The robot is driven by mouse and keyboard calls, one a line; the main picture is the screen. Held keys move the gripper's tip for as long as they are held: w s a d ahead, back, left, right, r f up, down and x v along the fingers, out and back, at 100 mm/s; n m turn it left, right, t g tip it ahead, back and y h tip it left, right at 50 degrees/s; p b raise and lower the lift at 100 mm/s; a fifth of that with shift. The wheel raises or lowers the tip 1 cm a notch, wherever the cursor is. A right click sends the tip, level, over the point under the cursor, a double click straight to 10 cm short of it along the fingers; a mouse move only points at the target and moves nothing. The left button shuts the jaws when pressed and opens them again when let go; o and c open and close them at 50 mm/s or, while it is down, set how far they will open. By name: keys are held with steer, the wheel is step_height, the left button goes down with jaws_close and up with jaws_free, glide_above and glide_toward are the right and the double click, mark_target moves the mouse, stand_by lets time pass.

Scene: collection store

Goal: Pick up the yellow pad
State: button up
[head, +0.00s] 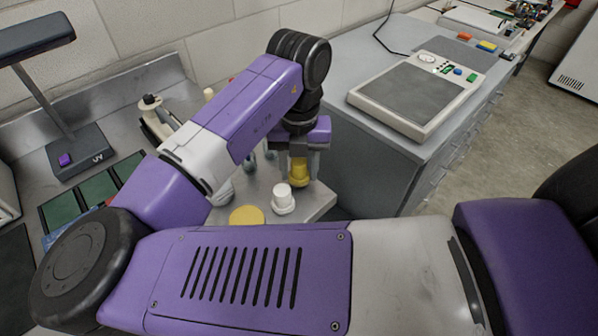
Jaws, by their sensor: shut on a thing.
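My gripper (299,174) points down over the grey bench corner, its fingers on either side of a yellow piece, which I take to be the yellow pad (299,171). The gripper is shut on it. The pad has a narrower upper part and a wider lower part, much like the white piece beside it. I cannot tell whether its underside touches the bench. A flat yellow disc (246,215) lies to the left and nearer, its near edge hidden by my arm.
The white piece (283,199) stands close to the gripper, at its lower left. A scale-like device (418,95) sits on the grey cabinet at right. A dark lamp (75,150) and green panels (97,188) are at left. My arm hides much of the bench.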

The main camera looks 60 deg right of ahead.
mark_target(299, 161)
step_height(299, 161, up, 18)
steer(key=shift+r+p, duration=0.2)
steer(key=shift+p, duration=0.15)
